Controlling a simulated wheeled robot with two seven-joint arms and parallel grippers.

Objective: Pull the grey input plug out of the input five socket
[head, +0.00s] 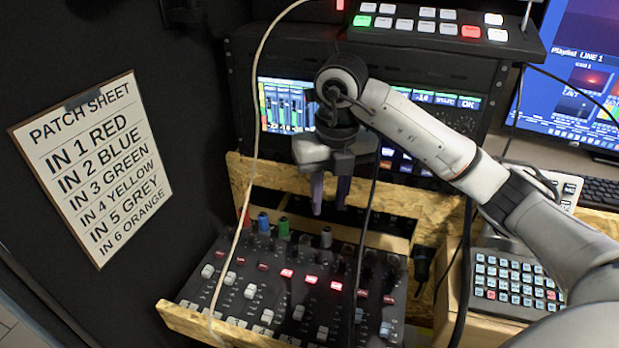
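The mixer (262,290) lies at the lower middle with a row of plugs along its back edge. The grey plug (326,238) stands upright there, to the right of the green plug (284,228), blue plug (263,222) and red plug (246,217). Its socket is hidden beneath it. My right gripper (330,210) points down just above and behind the grey plug in the picture. Its two purple fingers are apart with nothing visible between them. I cannot tell the exact depth between fingertips and plug. My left gripper is not in view.
A pale cable (247,150) and a black cable (368,215) hang across the mixer on either side of my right gripper. A rack with screens (285,108) stands behind. The patch sheet (95,165) on the left lists IN 5 GREY. A button pad (515,285) lies right.

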